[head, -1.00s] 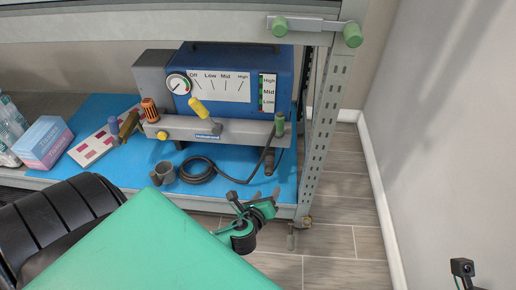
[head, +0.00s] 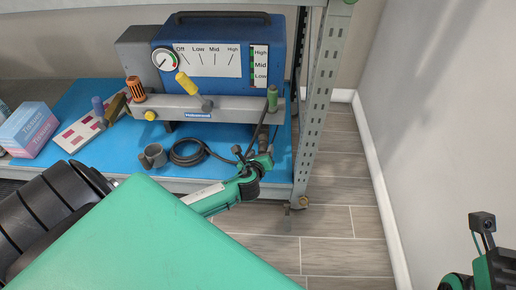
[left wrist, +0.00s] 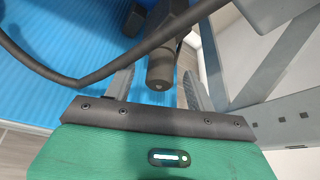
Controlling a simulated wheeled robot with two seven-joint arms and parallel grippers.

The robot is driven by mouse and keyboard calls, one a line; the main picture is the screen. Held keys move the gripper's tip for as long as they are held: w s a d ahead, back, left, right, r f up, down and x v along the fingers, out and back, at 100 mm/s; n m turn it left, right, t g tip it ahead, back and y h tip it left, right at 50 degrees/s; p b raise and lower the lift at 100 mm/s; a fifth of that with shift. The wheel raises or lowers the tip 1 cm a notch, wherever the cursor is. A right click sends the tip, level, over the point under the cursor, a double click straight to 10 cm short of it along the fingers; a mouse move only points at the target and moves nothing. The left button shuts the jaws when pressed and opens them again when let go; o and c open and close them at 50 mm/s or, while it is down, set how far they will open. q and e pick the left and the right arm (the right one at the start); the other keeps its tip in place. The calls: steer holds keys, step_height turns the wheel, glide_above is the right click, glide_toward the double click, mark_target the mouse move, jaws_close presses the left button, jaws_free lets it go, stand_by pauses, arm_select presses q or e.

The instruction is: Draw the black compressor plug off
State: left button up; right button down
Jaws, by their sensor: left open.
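The black plug (head: 264,141) hangs below the right end of the grey front bar on the blue compressor (head: 220,48), under a green knob (head: 272,98). In the left wrist view the plug (left wrist: 161,70) is a dark cylinder with its round end toward me. My left gripper (head: 264,157) is open at the plug. In the left wrist view its fingers (left wrist: 160,88) stand apart, one on each side of the plug, with visible gaps. A dark cable (left wrist: 125,66) crosses close above the fingers. My right gripper's fingers are out of view; only part of that wrist shows at bottom right.
The compressor stands on a blue mat (head: 100,150) on the rack shelf. A coiled cable (head: 187,152) and a grey cup-like piece (head: 152,156) lie in front. A perforated rack post (head: 313,110) rises close to the right of the plug. Open floor lies beyond it.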

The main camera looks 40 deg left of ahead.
arm_select(q)
steer(key=shift+w+a+f, duration=0.15)
steer(key=shift+w, duration=0.3)
steer(key=c, duration=1.1)
steer(key=s+d+p, duration=0.2)
steer(key=s+d, duration=0.1)
steer(key=s, duration=0.2)
stand_by(0.4)
steer(key=shift+s+d, duration=0.1)
